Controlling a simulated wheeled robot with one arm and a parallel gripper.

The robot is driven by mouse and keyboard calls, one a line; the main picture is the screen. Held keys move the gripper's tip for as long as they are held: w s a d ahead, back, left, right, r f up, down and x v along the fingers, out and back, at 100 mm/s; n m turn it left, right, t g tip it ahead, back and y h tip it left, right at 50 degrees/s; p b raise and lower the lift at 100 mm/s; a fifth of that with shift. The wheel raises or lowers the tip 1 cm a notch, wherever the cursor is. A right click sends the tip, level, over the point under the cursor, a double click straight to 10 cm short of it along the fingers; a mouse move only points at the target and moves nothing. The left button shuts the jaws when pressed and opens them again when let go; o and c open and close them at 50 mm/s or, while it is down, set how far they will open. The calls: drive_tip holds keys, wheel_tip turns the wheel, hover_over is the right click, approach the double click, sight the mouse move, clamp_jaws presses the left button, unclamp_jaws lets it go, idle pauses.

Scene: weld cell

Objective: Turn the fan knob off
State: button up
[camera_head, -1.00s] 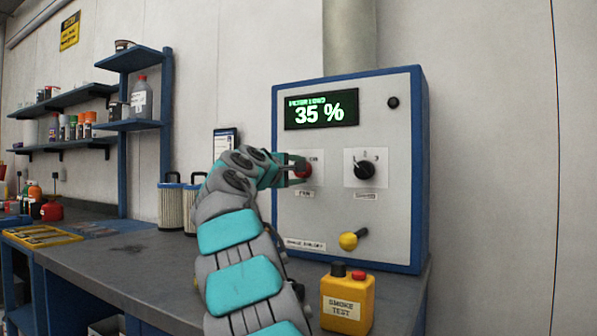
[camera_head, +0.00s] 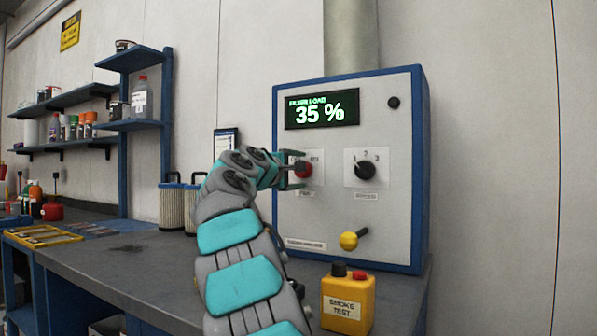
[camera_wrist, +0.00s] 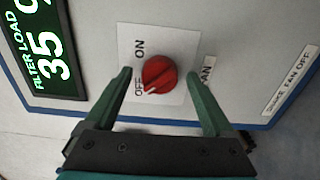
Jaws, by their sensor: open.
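The red fan knob (camera_wrist: 158,73) sits on a white plate on the control panel, between the labels ON and OFF. Its white mark points down-left in the wrist view, to the OFF side. The knob also shows in the head view (camera_head: 304,170), partly covered by my gripper. My gripper (camera_wrist: 159,74) is open, with one finger on each side of the knob and a visible gap to it. In the head view my gripper (camera_head: 296,169) is right in front of the panel.
The panel (camera_head: 390,225) also carries a display (camera_head: 321,109) reading 35 %, a black selector knob (camera_head: 365,170) and a yellow-knobbed lever (camera_head: 349,240). A yellow smoke test box (camera_head: 347,303) stands below on the grey bench (camera_head: 150,270). Two canisters (camera_head: 172,207) stand left of my arm.

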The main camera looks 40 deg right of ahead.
drive_tip(key=b+v, duration=0.1)
drive_tip(key=v, duration=0.6)
drive_tip(key=shift+a, duration=0.35)
drive_tip(key=shift+s, duration=0.1)
